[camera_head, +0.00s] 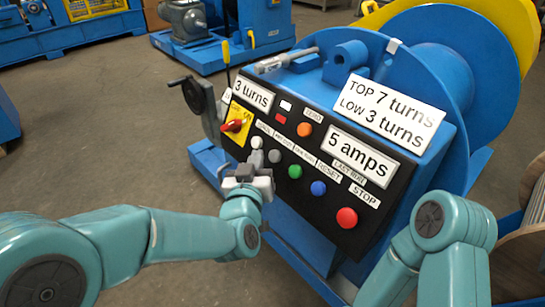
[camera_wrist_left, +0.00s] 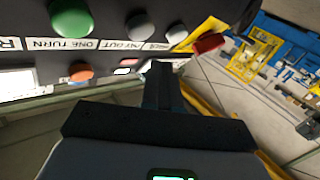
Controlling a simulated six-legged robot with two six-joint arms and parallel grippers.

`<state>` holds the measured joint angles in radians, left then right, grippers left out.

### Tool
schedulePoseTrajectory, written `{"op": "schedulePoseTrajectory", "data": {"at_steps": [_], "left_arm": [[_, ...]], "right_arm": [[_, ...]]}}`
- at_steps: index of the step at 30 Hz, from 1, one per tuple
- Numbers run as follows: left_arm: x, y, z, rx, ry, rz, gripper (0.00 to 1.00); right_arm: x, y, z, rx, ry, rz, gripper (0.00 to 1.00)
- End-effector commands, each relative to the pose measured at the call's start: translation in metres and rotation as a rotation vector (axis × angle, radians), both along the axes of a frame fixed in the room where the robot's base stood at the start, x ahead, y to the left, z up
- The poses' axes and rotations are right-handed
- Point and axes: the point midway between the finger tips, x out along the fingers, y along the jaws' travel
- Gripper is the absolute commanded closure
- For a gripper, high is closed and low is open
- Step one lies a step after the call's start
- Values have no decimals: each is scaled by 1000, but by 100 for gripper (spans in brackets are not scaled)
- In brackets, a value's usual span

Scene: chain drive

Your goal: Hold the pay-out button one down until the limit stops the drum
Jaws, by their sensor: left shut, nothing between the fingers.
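The pay-out button is a grey round button (camera_head: 274,156) on the black sloping control panel; in the left wrist view the grey button (camera_wrist_left: 140,25) sits above the label PAY OUT. A white button (camera_head: 256,142) is beside it, also seen in the left wrist view (camera_wrist_left: 176,33). My left gripper (camera_head: 250,168) is shut and empty, just in front of the panel's lower edge near these two buttons. In the left wrist view its fingers (camera_wrist_left: 161,75) point at the panel; I cannot tell any contact. The blue drum (camera_head: 440,70) stands behind. My right gripper is out of view.
Green (camera_head: 295,171), blue (camera_head: 318,188) and red STOP (camera_head: 347,217) buttons follow to the right. A red switch (camera_head: 233,126) is at left. Displays read "3 turns" (camera_head: 253,95) and "5 amps" (camera_head: 362,155); a sign (camera_head: 390,108) says top 7, low 3 turns.

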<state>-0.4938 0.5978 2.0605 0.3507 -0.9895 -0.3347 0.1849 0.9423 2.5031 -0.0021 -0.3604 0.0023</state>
Motion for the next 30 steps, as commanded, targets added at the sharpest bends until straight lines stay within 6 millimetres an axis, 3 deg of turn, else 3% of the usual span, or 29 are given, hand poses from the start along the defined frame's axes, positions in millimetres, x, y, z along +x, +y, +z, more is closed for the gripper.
{"op": "schedulePoseTrajectory", "data": {"at_steps": [7, 30], "left_arm": [[8, -12, -8, 1, 1, 0, 100], [9, -12, -8, 1, 1, 1, 100]], "right_arm": [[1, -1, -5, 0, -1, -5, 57], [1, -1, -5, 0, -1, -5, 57]]}}
